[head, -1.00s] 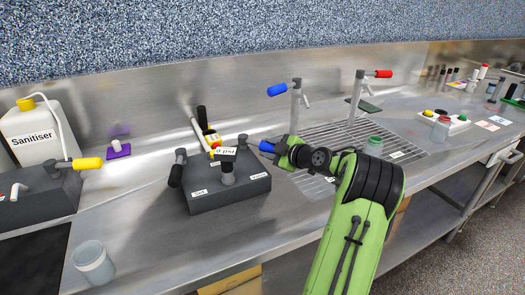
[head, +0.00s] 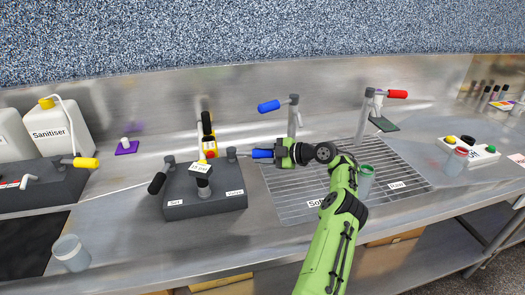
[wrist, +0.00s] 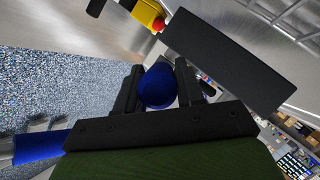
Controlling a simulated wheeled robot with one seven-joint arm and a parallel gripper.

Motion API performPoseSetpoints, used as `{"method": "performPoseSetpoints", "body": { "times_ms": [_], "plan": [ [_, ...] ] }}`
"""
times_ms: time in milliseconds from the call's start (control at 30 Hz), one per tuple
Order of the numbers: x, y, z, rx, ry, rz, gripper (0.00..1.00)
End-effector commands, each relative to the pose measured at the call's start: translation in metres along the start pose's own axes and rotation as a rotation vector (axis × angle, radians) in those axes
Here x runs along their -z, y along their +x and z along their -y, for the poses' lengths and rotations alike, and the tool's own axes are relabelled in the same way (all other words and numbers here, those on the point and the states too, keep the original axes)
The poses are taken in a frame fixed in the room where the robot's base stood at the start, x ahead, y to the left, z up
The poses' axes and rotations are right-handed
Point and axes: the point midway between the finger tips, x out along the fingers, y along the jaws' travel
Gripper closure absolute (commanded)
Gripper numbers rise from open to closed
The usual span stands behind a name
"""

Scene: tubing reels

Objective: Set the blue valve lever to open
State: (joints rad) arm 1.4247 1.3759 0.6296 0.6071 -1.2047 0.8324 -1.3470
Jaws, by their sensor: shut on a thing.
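The blue valve lever (head: 262,154) points right from a short grey post at the right back of a dark valve box (head: 190,205). My gripper (head: 279,153) is at the lever's outer end. In the wrist view the blue lever (wrist: 158,88) lies between the two dark jaws of my gripper (wrist: 158,78), which are shut on it. The lever's link to its post is partly hidden there. The small label (head: 234,192) on the box's right is too small to read.
A tap with a blue handle (head: 269,106) stands close behind my gripper, and a red-handled tap (head: 397,94) is further right. A drain grid (head: 300,207) and a green-lidded jar (head: 366,180) lie beside my arm. A black lever (head: 157,183) sticks out left of the box.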

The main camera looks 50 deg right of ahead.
Motion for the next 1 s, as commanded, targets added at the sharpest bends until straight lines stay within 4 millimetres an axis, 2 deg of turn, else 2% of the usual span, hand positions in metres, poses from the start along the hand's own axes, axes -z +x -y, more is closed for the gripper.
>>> {"method": "performPoseSetpoints", "body": {
  "times_ms": [533,567,600,867,1000],
  "plan": [
    [0.001,-0.002,0.001,0.005,-0.003,-0.007,1.0],
    [0.001,-0.002,0.001,0.005,-0.004,-0.007,0.6],
    [0.001,-0.002,0.001,0.005,-0.004,-0.008,0.56],
    [0.002,-0.002,0.001,0.007,-0.004,-0.009,0.56],
    [0.017,-0.008,-0.015,0.005,-0.009,-0.01,0.56]
  ]
}}
